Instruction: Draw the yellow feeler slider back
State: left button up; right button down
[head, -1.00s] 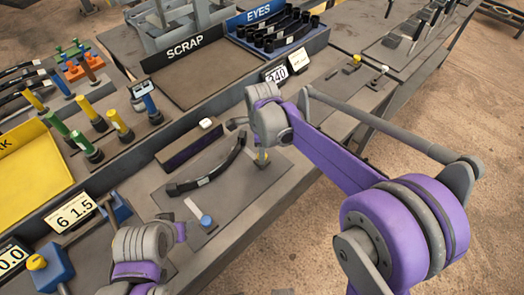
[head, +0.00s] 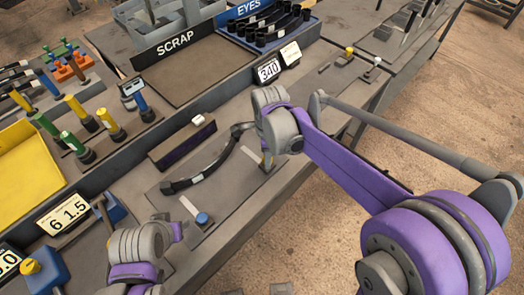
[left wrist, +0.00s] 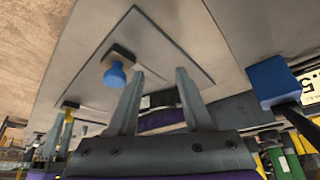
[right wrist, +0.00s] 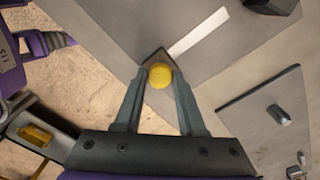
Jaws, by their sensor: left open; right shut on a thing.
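The yellow feeler slider shows in the right wrist view as a round yellow knob (right wrist: 160,76) on a dark block, at one end of a pale strip (right wrist: 198,33). My right gripper (right wrist: 160,72) is shut on this knob. In the head view my right gripper (head: 268,150) stands over the slider, with the knob mostly hidden and the pale strip (head: 250,153) showing beside it. My left gripper (left wrist: 158,72) is open and empty, near the blue-knobbed slider (left wrist: 115,75) in the left wrist view; that slider also shows in the head view (head: 202,218).
A dark curved leaf spring (head: 205,173) lies on the plate between the two sliders. Behind it are a dark block (head: 183,145), a SCRAP tray (head: 200,65) and an EYES bin (head: 250,12). Coloured posts (head: 80,108) stand at left. The bench's front edge is close to both sliders.

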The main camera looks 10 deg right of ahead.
jog(key=c, duration=0.8)
grip_release()
jog(key=shift+s+d, duration=0.1)
jog(key=shift+s, duration=0.05)
jog(key=o, duration=0.3)
jog(key=shift+s+d, duration=0.1)
jog(key=shift+s, duration=0.05)
notch_tip(320, 180, up, 11)
jog(key=shift+p, duration=0.3)
jog(key=shift+f, duration=0.1)
